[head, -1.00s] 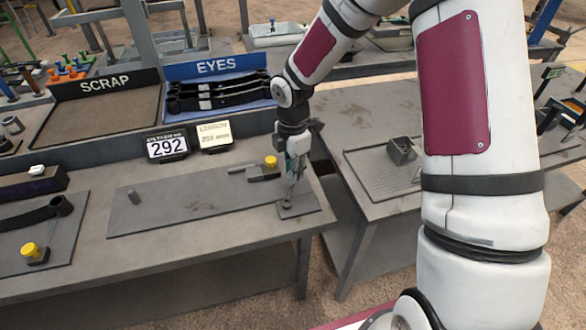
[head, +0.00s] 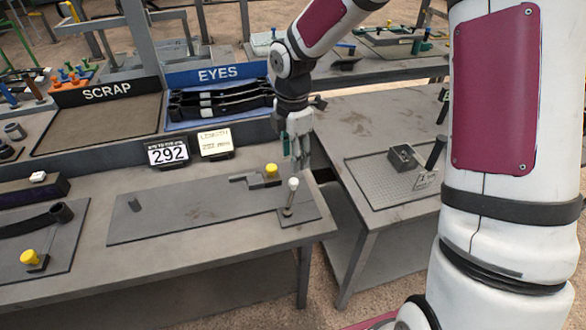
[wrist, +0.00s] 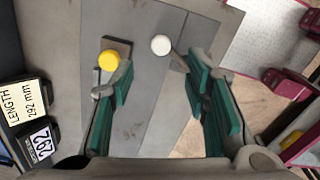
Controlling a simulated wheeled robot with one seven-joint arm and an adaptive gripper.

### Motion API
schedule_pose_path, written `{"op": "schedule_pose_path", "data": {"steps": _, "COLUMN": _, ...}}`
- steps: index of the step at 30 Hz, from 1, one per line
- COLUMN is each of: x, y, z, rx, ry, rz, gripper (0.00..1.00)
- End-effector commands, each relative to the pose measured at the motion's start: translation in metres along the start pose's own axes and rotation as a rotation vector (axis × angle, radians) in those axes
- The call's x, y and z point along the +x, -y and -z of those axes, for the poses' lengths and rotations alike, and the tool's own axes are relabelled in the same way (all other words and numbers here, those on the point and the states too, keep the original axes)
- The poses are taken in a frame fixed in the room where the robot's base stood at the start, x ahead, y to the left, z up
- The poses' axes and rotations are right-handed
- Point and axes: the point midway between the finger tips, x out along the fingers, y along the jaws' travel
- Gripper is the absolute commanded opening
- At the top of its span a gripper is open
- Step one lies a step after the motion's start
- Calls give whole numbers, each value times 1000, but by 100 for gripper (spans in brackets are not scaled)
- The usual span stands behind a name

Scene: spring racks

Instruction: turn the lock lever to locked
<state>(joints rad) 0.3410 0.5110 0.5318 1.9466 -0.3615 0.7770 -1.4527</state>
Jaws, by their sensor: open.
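A thin lever with a white ball knob (head: 293,184) stands nearly upright on a small grey plate (head: 313,212) at the right end of the front bench. I take it to be the lock lever; no lock marking is readable. Its white knob also shows ahead of the fingers in the wrist view (wrist: 160,44). My gripper (head: 304,163) hangs just behind and above the lever, apart from it. Its green-padded fingers are open with nothing between them in the wrist view (wrist: 161,78).
A yellow knob (head: 271,169) on a dark block sits left of the lever, close to my left finger in the wrist view. A 292 display (head: 167,152) is behind. A second bench (head: 370,128) is at right.

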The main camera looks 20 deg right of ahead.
Motion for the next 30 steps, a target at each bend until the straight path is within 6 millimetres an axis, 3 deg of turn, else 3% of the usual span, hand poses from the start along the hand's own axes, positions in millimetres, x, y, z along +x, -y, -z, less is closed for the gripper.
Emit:
{"op": "schedule_pose_path", "data": {"steps": 7, "x": -33, "y": 0, "z": 0, "rx": -1, "ry": 1, "rz": -2, "gripper": 43}}
{"op": "schedule_pose_path", "data": {"steps": 25, "x": -41, "y": 1, "z": 0, "rx": 5, "ry": 3, "rz": 0, "gripper": 43}}
{"op": "schedule_pose_path", "data": {"steps": 30, "x": -63, "y": 17, "z": -1, "rx": 122, "ry": 47, "rz": -19, "gripper": 43}}
